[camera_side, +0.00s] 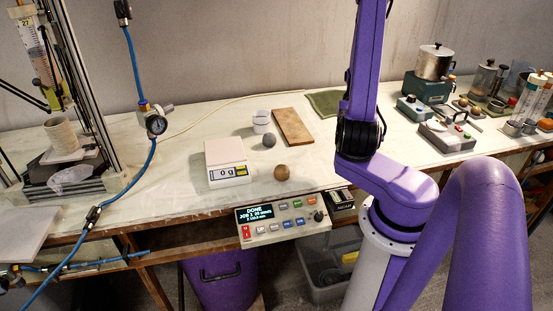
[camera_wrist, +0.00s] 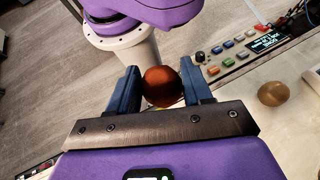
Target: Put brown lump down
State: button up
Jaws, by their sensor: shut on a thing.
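A round reddish-brown lump (camera_wrist: 163,87) sits between the two blue fingers of my gripper (camera_wrist: 161,72) in the wrist view. The fingers are shut on its sides and hold it up, with my purple arm base and the floor behind it. My gripper and this lump are out of frame in the side view. A second, lighter brown lump (camera_side: 282,173) rests on the table just right of the scale. It also shows in the wrist view (camera_wrist: 271,94), apart from my gripper.
The white scale (camera_side: 226,153) is empty and reads 0 g. A grey lump (camera_side: 269,140), a white cup (camera_side: 262,121) and a wooden board (camera_side: 293,127) stand behind. A control panel (camera_side: 281,220) is at the front edge.

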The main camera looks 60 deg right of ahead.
jog(key=w+a+m+t, duration=0.1)
jog(key=m+t, duration=0.1)
jog(key=w+a+r+m+t+y, duration=0.1)
jog(key=w+a+m+t, duration=0.1)
jog(key=shift+w+a+t, duration=0.1)
jog(key=shift+a+t, duration=0.2)
jog(key=w+m+t, duration=0.1)
jog(key=m+t, duration=0.1)
jog(key=w+a+r+m+t+h, duration=0.1)
jog(key=w+m+t, duration=0.1)
jog(key=w+a+m+t, duration=0.1)
jog(key=w+m+t, duration=0.1)
jog(key=shift+w+r+m, duration=0.15)
jog(key=shift+r+m, duration=0.15)
jog(key=m+t, duration=0.1)
send_over(276, 159)
jog(key=shift+h, duration=0.4)
notch_tip(276, 159, down, 10)
jog(key=shift+r, duration=0.2)
jog(key=shift+f, duration=1.55)
jog(key=o, duration=1)
